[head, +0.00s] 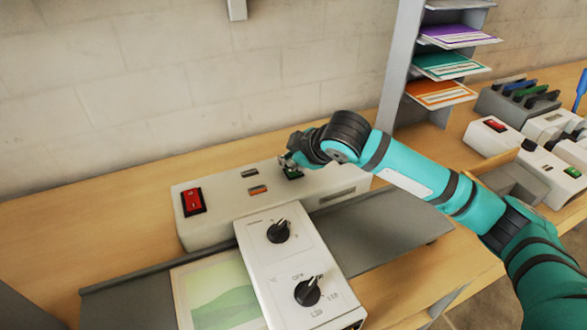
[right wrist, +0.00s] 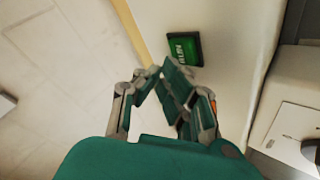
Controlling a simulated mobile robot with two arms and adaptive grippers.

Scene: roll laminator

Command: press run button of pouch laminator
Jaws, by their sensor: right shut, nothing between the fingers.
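The pouch laminator (head: 215,224) is a long white machine on the wooden bench. The green run button (head: 292,174) is on its top, partly hidden by my right gripper in the head view. In the right wrist view the button (right wrist: 185,49), marked RUN, shows clearly. My right gripper (head: 287,161) is shut and empty, its fingertips right beside the button at its back left in the head view. The fingers (right wrist: 162,71) lie just off the button's edge in the right wrist view; I cannot tell whether they touch the machine. My left gripper is not in view.
A red switch (head: 193,201) is at the laminator's left end. A white control box with two black knobs (head: 279,231) stands in front, beside a green picture sheet (head: 215,295). A paper rack (head: 401,70) and another white machine (head: 492,139) are at the right.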

